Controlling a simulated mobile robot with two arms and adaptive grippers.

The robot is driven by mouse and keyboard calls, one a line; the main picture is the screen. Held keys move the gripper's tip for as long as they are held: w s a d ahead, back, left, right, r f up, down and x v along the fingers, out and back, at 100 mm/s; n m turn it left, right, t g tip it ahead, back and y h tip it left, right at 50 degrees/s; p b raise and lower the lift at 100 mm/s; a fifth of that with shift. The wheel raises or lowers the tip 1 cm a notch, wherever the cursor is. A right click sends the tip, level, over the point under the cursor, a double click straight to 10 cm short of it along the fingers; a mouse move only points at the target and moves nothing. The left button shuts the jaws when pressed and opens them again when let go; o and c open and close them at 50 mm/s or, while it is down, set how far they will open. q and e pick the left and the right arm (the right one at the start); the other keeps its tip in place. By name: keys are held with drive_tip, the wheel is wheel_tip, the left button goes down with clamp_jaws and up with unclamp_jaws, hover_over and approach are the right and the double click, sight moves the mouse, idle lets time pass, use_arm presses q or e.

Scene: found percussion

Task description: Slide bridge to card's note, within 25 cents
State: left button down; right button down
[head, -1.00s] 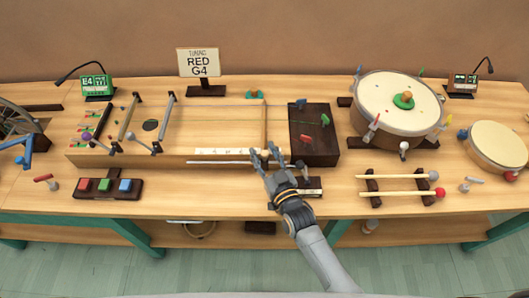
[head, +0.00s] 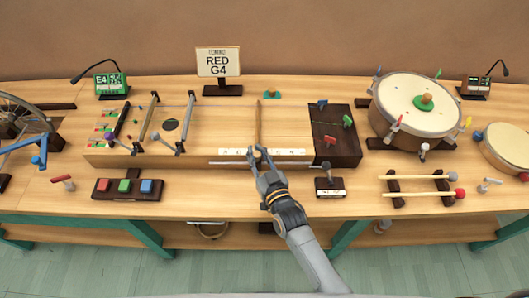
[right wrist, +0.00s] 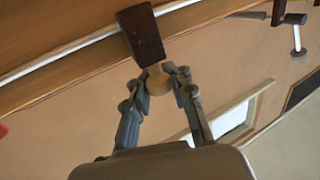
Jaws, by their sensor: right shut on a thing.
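The card (head: 218,62) on its dark stand reads "RED G4". The bridge (head: 258,122) is a thin upright wooden bar across the long wooden string box (head: 150,161). My right gripper (head: 258,154) is at the box's front side, shut on the bridge's round knob. In the right wrist view, the wooden knob (right wrist: 158,80) sits between the fingertips, against a dark block (right wrist: 142,38). The green tuner screen (head: 110,84) at the back left reads "E4"; its smaller text is too blurred to read. My left gripper is not in view.
A pale marked strip (head: 235,152) and a thin rail run along the box's front. A dark block (head: 335,135) with coloured levers stands at its right end. Red, green and blue buttons (head: 129,186) are front left. A drum (head: 418,104) and sticks (head: 420,178) are at right.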

drive_tip(key=shift+s+a+f, duration=0.1)
drive_tip(key=shift+a+f, duration=0.1)
drive_tip(key=shift+d, duration=0.25)
drive_tip(key=c, duration=1.2)
unclamp_jaws()
drive_tip(key=shift+s+d, duration=0.15)
drive_tip(key=shift+d, duration=0.3)
drive_tip(key=shift+a+r, duration=0.1)
drive_tip(key=shift+a, duration=0.1)
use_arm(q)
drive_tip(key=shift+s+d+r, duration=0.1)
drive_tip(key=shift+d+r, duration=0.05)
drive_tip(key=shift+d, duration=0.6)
use_arm(e)
drive_tip(key=v, duration=1.2)
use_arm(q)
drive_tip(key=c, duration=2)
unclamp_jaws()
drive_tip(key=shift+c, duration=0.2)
